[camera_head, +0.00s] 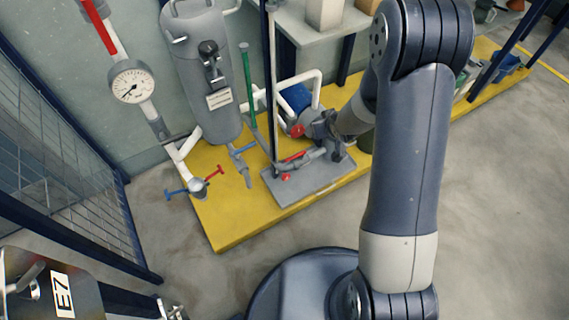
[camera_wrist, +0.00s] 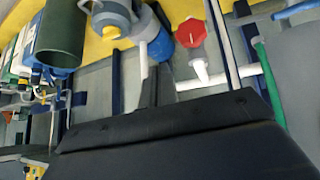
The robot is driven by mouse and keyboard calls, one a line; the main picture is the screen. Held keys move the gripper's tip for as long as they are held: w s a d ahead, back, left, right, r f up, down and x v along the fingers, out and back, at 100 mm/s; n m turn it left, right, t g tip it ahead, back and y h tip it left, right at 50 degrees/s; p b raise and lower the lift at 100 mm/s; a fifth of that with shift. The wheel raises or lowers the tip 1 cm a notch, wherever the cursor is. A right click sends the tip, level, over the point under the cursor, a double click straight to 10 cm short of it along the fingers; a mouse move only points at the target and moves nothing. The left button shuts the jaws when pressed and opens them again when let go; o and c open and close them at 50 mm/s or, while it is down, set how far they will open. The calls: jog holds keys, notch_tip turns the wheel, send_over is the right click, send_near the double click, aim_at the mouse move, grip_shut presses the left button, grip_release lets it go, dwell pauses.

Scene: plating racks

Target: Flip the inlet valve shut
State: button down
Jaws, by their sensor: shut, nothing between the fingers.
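My gripper (camera_head: 335,150) is shut and empty, pointing down just right of the grey pump (camera_head: 318,128) in the head view. In the wrist view its dark fingers (camera_wrist: 149,90) are together. A red lever (camera_head: 293,156) lies along the grey pipe low beside the pump, left of my gripper. A red round knob (camera_head: 297,130) sits on the pump's left side; a red knob also shows in the wrist view (camera_wrist: 190,33), apart from the fingers. Other pipe handles are a blue lever (camera_head: 243,149) and a red lever (camera_head: 214,173). I cannot tell which is the inlet valve.
A grey tank (camera_head: 203,85) and a pressure gauge (camera_head: 132,82) stand at the left. A green post (camera_head: 247,85) and white pipes crowd the pump. The yellow platform (camera_head: 230,222) has a bare front corner. The floor to the right is clear.

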aim_at(295, 156)
jog(key=a+f+n+y+b, duration=0.1)
jog(key=a+f+b, duration=0.3)
jog(key=f, duration=0.5)
jog(key=a+f+y+b, duration=0.1)
jog(key=a+f+b, duration=0.2)
jog(key=f, duration=0.7)
jog(key=shift+w+a+f+n+y+b, duration=0.2)
jog(key=shift+w+a+n+y+b, duration=0.1)
jog(key=shift+a+n+b, duration=0.15)
jog(key=shift+d, duration=0.1)
jog(key=b+x, duration=0.3)
jog(key=x, duration=0.7)
jog(key=shift+s+f, duration=0.1)
jog(key=shift+s+d, duration=0.1)
jog(key=shift+s, duration=0.05)
